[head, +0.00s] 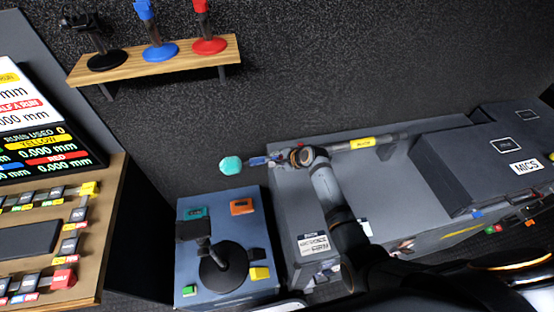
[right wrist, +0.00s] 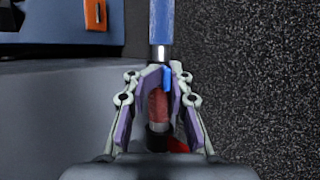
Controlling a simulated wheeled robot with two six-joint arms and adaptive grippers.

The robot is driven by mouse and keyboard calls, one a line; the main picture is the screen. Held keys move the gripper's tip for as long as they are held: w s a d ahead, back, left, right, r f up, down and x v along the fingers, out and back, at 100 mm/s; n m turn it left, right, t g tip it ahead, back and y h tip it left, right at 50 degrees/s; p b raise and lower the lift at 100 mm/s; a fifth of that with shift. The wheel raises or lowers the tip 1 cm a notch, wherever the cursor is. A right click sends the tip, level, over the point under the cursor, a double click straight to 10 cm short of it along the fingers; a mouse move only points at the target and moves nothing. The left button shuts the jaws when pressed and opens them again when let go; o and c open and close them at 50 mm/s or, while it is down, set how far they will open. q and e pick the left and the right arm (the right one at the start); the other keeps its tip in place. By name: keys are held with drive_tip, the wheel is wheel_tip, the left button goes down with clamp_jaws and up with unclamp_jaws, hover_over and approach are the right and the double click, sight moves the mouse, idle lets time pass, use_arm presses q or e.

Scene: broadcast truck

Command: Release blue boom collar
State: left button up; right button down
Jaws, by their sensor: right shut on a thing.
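The boom pole lies along the back of the grey bench in the head view. A turquoise foam ball (head: 231,165) is at its left end, and a yellow-labelled section (head: 362,143) lies to the right. My right gripper (head: 278,160) reaches the pole near its left end and is shut on it. In the right wrist view, my right gripper (right wrist: 161,75) has its purple-padded fingers on both sides of the pole at the blue boom collar (right wrist: 167,78), whose small blue tab shows. A blue tube (right wrist: 161,22) runs on beyond, and a reddish section (right wrist: 158,106) lies between the fingers. My left gripper is out of view.
A blue-grey box (head: 185,255) with a black stand (head: 223,268) and coloured blocks is left of the bench. Dark cases marked MICS (head: 490,140) sit at the bench's right. A wooden shelf (head: 135,68) with three stands is on the back wall.

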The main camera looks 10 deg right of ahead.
drive_tip(key=shift+w+r, duration=0.2)
drive_tip(key=c, duration=1.5)
unclamp_jaws()
drive_tip(key=shift+f, duration=0.2)
drive_tip(key=v, duration=1.2)
drive_tip(key=shift+w, duration=0.15)
